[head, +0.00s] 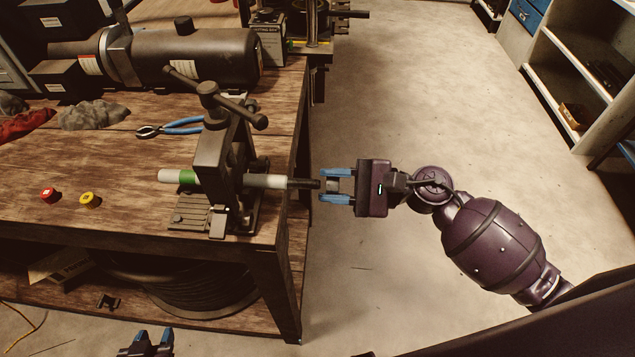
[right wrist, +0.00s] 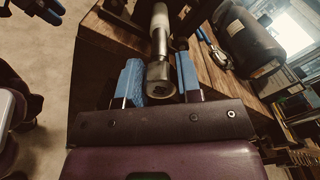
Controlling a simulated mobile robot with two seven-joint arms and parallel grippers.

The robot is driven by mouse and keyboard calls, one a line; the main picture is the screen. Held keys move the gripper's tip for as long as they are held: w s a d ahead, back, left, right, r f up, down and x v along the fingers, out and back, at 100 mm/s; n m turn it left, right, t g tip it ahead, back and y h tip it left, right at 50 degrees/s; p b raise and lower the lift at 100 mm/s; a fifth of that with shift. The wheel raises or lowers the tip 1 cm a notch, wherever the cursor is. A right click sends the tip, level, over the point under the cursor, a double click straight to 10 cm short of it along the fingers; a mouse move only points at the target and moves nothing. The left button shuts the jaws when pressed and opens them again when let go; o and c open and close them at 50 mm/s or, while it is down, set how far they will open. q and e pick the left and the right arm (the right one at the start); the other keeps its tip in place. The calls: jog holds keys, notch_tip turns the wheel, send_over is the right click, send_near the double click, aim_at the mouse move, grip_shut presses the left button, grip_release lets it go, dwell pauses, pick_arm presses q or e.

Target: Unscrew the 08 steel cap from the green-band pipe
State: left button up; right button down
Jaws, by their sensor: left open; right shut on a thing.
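The green-band pipe (head: 262,181) lies level in a dark bench vise (head: 215,150), its green band on the left and its dark threaded end pointing right past the table edge. My right gripper (head: 336,186) is in line with that end, shut on the grey steel cap (head: 333,185). In the right wrist view the cap (right wrist: 160,80) sits between the blue fingers in line with the pipe (right wrist: 160,28). I cannot tell whether its threads still touch the pipe, and no 08 mark is readable. My left gripper (head: 153,337) is open and empty at the bottom edge, low before the bench.
Blue-handled pliers (head: 185,125), a red button (head: 47,194) and a yellow button (head: 88,200) are on the wooden bench (head: 120,215). A dark cylindrical machine (head: 190,57) stands behind the vise. Open floor lies right of the bench, with shelves (head: 575,75) beyond.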

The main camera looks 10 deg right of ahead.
jog(key=r, duration=0.1)
jog(key=d+r+p, duration=0.1)
jog(key=r, duration=0.3)
jog(key=shift+s+d+p, duration=0.3)
jog(key=shift+d+p, duration=0.05)
jog(key=shift+d, duration=0.05)
dwell(0.5)
